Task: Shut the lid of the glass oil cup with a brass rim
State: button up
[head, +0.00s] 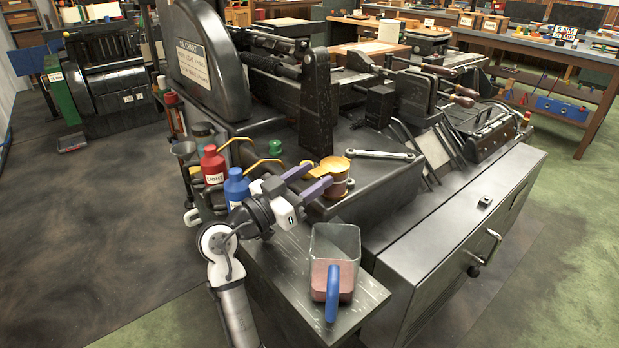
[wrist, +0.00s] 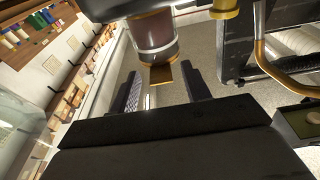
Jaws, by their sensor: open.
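The glass oil cup (head: 336,188) stands on the machine's near corner, with reddish-brown contents. A round golden brass top (head: 336,165) sits above it. I cannot tell how far the lid is open. In the wrist view the cup (wrist: 155,33) is at the top, partly cut off by the frame, and a flat brass tab (wrist: 161,76) sticks out from it. My gripper (head: 308,182) is open just left of the cup. In the wrist view its fingers (wrist: 160,88) stand on either side of the tab, with gaps visible; I see no grip on it.
A red bottle (head: 213,166) and a blue bottle (head: 236,187) stand left of my gripper. Curved brass pipes (head: 264,163) run behind it. A clear jug with a blue handle (head: 333,285) stands on the ledge below. A wrench (head: 380,154) lies behind the cup.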

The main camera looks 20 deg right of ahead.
jog(key=shift+r, duration=0.15)
notch_tip(320, 180, up, 20)
dwell(0.4)
dwell(0.4)
